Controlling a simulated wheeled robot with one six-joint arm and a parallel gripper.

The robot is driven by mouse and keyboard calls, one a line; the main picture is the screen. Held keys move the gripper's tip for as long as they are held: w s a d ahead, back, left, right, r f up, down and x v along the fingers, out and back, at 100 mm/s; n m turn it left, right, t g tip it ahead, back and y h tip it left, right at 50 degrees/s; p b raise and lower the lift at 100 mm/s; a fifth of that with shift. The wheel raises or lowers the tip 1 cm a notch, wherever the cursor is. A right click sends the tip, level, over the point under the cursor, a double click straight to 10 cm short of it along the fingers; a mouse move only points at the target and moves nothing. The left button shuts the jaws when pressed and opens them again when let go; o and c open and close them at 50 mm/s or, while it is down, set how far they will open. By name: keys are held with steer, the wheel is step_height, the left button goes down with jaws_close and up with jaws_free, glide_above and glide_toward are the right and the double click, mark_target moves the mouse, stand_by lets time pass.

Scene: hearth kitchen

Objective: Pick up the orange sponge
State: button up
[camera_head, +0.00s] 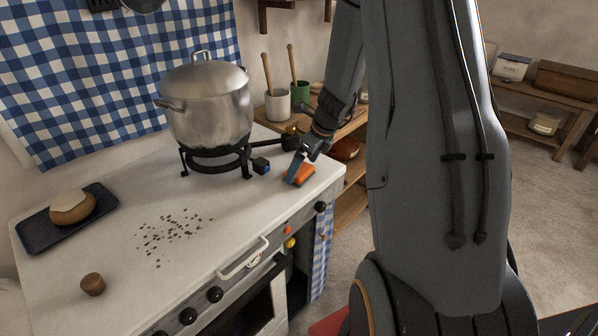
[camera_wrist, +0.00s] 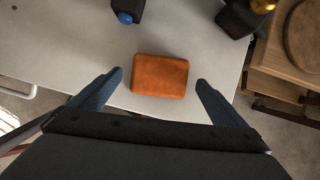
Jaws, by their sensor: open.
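The orange sponge (camera_head: 301,173) lies flat near the right front corner of the white counter top (camera_head: 225,215). In the wrist view the sponge (camera_wrist: 160,75) is a rounded orange block, seen from above. My gripper (camera_head: 293,168) is at the sponge in the head view, pointing down. In the wrist view my gripper (camera_wrist: 160,84) is open, with one blue finger on the left of the sponge and one on the right. A gap shows between each finger and the sponge. The exact height of the fingertips over the counter is hard to tell.
A steel pot (camera_head: 208,105) stands on a black burner (camera_head: 215,160) left of the sponge, with a blue-knobbed block (camera_head: 261,165) between them. Dark crumbs (camera_head: 172,235), a brown cork-like piece (camera_head: 93,285) and a dark tray (camera_head: 66,218) with bread lie farther left. The counter's right edge is close.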

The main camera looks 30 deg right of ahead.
mark_target(301, 170)
steer(key=shift+x, duration=1.05)
steer(key=shift+r, duration=0.1)
steer(key=c, duration=1.1)
steer(key=shift+r+b, duration=0.45)
steer(key=shift+r, duration=4.55)
